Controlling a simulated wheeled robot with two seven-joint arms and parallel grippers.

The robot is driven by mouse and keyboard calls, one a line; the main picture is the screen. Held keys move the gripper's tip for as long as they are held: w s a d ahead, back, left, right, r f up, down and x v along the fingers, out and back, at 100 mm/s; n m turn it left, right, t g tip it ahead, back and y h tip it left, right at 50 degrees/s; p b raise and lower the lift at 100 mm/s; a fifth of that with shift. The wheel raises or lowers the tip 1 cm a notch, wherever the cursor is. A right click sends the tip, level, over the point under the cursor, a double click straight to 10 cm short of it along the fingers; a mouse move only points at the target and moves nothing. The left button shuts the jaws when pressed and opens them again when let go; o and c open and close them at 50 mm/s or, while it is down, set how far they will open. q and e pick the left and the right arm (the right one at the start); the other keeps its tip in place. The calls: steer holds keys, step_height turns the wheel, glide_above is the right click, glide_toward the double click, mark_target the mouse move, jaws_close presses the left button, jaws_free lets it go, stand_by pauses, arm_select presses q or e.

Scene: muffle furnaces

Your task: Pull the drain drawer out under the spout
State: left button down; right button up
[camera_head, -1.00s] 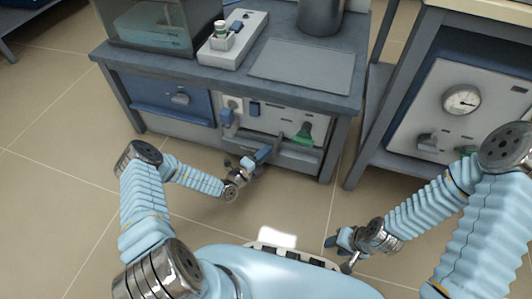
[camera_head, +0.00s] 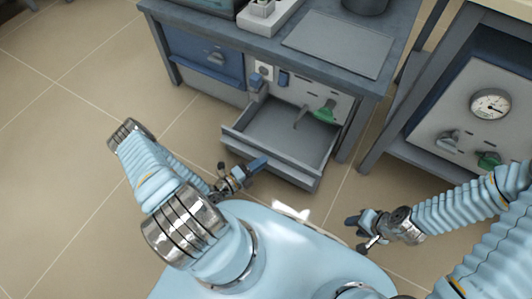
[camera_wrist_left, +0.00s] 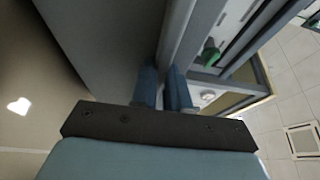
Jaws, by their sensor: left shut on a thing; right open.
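The grey drain drawer (camera_head: 282,138) is pulled out from the lower front of the bench cabinet, and its empty inside shows. A dark spout (camera_head: 300,119) beside a green valve handle (camera_head: 324,112) sits above the drawer's back part. My left gripper (camera_head: 258,164) is at the drawer's front. In the left wrist view its two blue fingers (camera_wrist_left: 163,85) are shut on a grey bar or edge (camera_wrist_left: 180,40) of the drawer front; the exact grip is partly hidden. My right gripper (camera_head: 358,228) is open and empty, low at the right, apart from the drawer.
A blue drawer front (camera_head: 206,58) is shut left of the white valve panel. A grey plate (camera_head: 340,43) lies on the bench top. A second cabinet with a pressure gauge (camera_head: 490,104) stands at the right. The floor in front and left is clear.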

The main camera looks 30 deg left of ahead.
arm_select(q)
steer(key=shift+s, duration=0.25)
steer(key=c, duration=1.1)
jaws_free()
steer(key=v, duration=1.4)
steer(key=shift+w, duration=0.1)
